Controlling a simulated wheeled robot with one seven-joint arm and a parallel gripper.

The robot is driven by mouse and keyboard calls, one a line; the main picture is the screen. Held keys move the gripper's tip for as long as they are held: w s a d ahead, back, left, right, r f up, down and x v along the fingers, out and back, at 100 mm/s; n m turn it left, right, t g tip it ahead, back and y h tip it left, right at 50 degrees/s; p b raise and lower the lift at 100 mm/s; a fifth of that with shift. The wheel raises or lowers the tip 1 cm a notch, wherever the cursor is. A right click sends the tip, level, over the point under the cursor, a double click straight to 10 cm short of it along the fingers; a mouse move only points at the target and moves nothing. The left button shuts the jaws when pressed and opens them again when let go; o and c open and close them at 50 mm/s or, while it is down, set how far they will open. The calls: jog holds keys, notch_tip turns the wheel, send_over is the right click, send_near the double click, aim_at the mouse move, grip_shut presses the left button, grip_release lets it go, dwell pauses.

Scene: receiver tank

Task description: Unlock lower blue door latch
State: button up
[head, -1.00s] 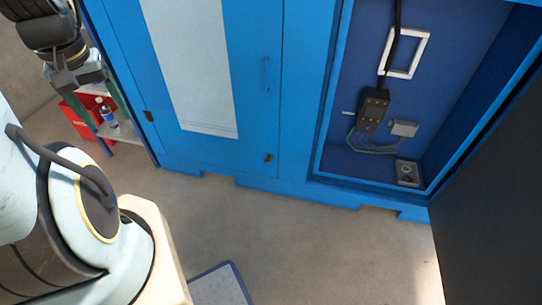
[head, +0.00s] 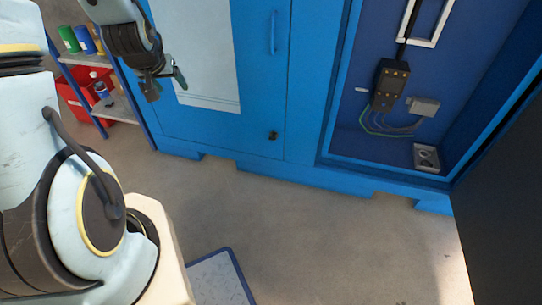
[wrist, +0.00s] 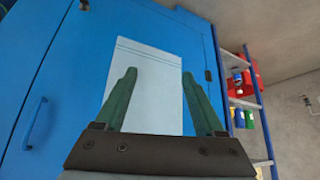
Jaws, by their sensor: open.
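The blue cabinet door (head: 262,90) is closed, with a pale panel on its face. The lower latch (head: 273,135) is a small dark fitting near the door's bottom right corner. A small dark fitting at the top edge of the wrist view (wrist: 84,5) looks like the same latch. A blue handle (head: 273,32) is higher on the door and also shows at left in the wrist view (wrist: 35,122). My gripper (head: 165,83) is left of and above the latch, apart from it. Its green fingers (wrist: 159,76) are open and empty, facing the pale panel.
An open blue compartment (head: 345,95) with a black device (head: 388,84) and cables is right of the door. A dark panel (head: 505,190) stands at far right. A shelf (head: 118,108) with a red crate (head: 76,93) and cans is at left.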

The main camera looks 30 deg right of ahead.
jog(key=w+d+f+m+t+h+b, duration=0.25)
jog(key=d+f+b, duration=0.6)
jog(key=f, duration=0.55)
jog(key=m+t+h+b, duration=0.2)
jog(key=t+h+b, duration=0.35)
jog(key=b, duration=1.45)
send_near(272, 139)
jog(key=shift+g+h, duration=0.7)
jog(key=shift+h, duration=0.1)
jog(key=b+x, duration=0.1)
jog(key=x, duration=0.1)
jog(key=b+x, duration=0.1)
jog(key=x, duration=0.2)
jog(key=a+b+x, duration=0.1)
jog(key=x, duration=0.2)
jog(key=shift+w+d+b, duration=0.15)
jog(key=shift+w+b, duration=0.2)
jog(key=shift+w, duration=0.15)
grip_shut()
